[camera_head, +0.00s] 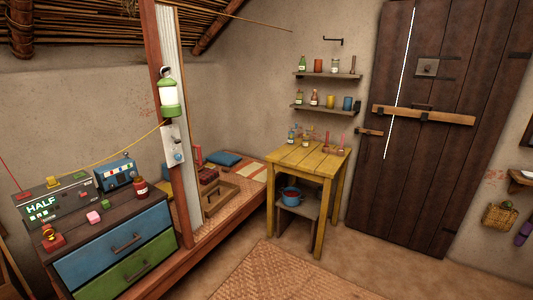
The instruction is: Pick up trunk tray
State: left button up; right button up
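A brown wooden tray (226,203) with a raised rim and what looks like a handle lies on the woven mat of the low platform, just right of the post. It may be the trunk tray; I cannot tell for sure. Its left part is hidden behind the post, and dark red items stand in or behind it. Neither of my grippers is in view.
A wooden post (170,110) with a green lantern (168,98) stands before the platform. A chest with a blue drawer (115,250) and a green drawer is at front left. A yellow table (309,156) holds small bottles. The floor mat (290,275) is clear.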

aim_at(215, 195)
jog(key=i, duration=3)
jog(key=u, duration=0.4)
jog(key=l, duration=0.5)
jog(key=j, duration=0.15)
